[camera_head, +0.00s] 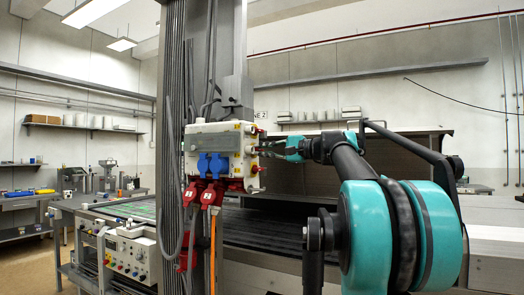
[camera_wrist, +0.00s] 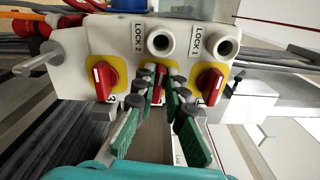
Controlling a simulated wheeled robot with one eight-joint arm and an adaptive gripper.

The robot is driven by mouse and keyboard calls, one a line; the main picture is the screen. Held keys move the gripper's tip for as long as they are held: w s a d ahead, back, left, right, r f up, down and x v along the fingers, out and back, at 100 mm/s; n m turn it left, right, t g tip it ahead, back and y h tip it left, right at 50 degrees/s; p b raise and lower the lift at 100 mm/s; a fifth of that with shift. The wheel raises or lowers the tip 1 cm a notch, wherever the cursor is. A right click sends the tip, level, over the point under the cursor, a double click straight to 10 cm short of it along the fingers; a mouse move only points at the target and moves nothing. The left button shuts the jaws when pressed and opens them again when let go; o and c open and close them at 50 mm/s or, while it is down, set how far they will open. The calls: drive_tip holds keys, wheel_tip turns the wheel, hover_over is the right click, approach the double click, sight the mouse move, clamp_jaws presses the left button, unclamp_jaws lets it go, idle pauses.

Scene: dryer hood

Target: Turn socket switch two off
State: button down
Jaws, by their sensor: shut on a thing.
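The white socket box (camera_head: 232,140) is mounted on the column in the head view, with its switch side facing my gripper. In the wrist view, three red rotary switches on yellow plates sit in a row: a left switch (camera_wrist: 104,78), a middle switch (camera_wrist: 160,72) and a right switch (camera_wrist: 210,84). My gripper (camera_wrist: 157,92) has its green fingers around the middle switch and is shut on it. The fingertips hide much of that switch, so its exact angle is unclear. In the head view my gripper (camera_head: 272,149) reaches the box from the right.
Two blue socket covers (camera_head: 212,164) and red plugs (camera_head: 204,194) are on the box front. Two round locks, marked LOCK 2 (camera_wrist: 160,41) and LOCK 1 (camera_wrist: 224,41), lie beyond the switches. Cables hang along the column (camera_head: 172,100). A dark conveyor (camera_head: 260,228) runs below.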

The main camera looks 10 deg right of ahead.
drive_tip(key=shift+f+n, duration=0.15)
drive_tip(key=shift+n, duration=0.75)
drive_tip(key=c, duration=1.6)
unclamp_jaws()
drive_tip(key=v, duration=1.2)
